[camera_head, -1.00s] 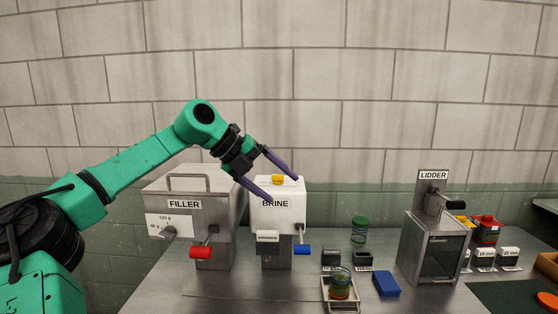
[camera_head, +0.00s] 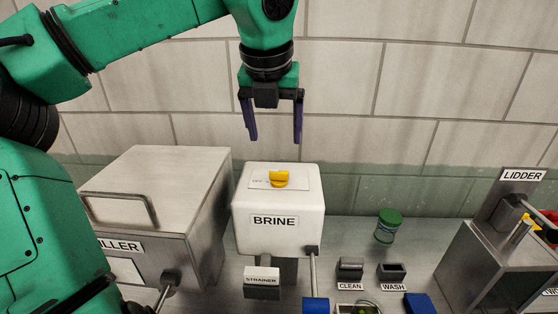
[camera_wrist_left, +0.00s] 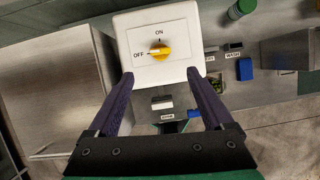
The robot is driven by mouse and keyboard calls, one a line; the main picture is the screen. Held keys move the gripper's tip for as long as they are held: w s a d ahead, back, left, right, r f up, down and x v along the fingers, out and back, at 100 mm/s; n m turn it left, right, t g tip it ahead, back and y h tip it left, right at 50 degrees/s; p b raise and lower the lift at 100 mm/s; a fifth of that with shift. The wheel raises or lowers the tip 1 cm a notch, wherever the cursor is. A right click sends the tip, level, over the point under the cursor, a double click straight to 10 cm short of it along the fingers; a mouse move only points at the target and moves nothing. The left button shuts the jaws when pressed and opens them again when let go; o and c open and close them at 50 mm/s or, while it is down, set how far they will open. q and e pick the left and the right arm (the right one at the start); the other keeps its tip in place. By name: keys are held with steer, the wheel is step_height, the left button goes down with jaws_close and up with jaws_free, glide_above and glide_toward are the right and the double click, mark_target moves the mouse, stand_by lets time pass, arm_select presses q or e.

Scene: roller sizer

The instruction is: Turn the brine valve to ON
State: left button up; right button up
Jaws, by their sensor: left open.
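My left gripper (camera_head: 273,138) is open and empty, pointing down above the brine box and apart from the knob. In the left wrist view its two purple fingers (camera_wrist_left: 160,78) spread on either side below the knob. My right gripper is not in view.
The lidder (camera_head: 500,250) stands at the right. A strainer holder (camera_head: 262,281) is in front of the brine box.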

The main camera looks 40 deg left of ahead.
mark_target(279, 171)
arm_select(q)
steer(key=p+x, duration=0.3)
steer(key=x, duration=0.9)
steer(key=shift+w, duration=0.2)
steer(key=shift+f, duration=0.1)
steer(key=shift+s+d, duration=0.3)
steer(key=shift+s, duration=0.05)
steer(key=c, duration=0.3)
steer(key=shift+a, duration=0.1)
steer(key=c, duration=1)
jaws_close()
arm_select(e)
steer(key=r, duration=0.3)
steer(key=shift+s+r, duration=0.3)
